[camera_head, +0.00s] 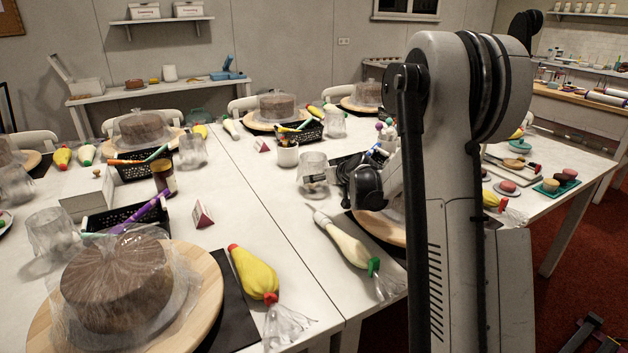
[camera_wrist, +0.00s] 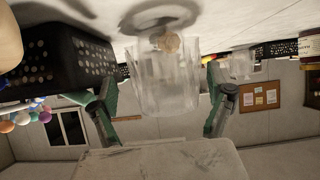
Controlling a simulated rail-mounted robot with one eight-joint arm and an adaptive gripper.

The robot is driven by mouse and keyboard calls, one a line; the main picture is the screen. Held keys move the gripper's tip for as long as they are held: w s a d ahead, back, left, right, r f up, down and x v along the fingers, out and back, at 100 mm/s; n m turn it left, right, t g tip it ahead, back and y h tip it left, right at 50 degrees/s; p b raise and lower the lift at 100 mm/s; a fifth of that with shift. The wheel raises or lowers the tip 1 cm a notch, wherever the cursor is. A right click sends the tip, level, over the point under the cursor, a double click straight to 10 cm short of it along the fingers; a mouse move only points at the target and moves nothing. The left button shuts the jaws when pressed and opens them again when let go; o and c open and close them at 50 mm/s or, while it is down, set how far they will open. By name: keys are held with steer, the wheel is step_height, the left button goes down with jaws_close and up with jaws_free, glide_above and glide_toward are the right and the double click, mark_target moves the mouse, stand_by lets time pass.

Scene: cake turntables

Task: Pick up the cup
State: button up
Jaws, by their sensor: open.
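A clear, ribbed cup (camera_head: 312,164) stands on the white table just left of my gripper (camera_head: 338,177) in the head view. In the wrist view, which is upside down, the cup (camera_wrist: 165,85) lies between the two green-edged fingers of my gripper (camera_wrist: 163,112). The fingers are open, one on each side of the cup, with a visible gap at the left; contact at the right is hard to tell. A small tan round thing shows at the cup's table end. My arm hides much of the table behind it in the head view.
A black perforated basket (camera_wrist: 65,60) stands close beside the cup. A pale piping bag (camera_head: 343,240) lies in front. Other clear cups (camera_head: 193,150) and a covered cake (camera_head: 117,283) stand left. Bare table lies left of the cup.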

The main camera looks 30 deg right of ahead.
steer(key=shift+b+x, duration=1.05)
steer(key=shift+x, duration=2.6)
steer(key=shift+a+r, duration=0.1)
steer(key=shift+a, duration=0.15)
steer(key=c, duration=1.5)
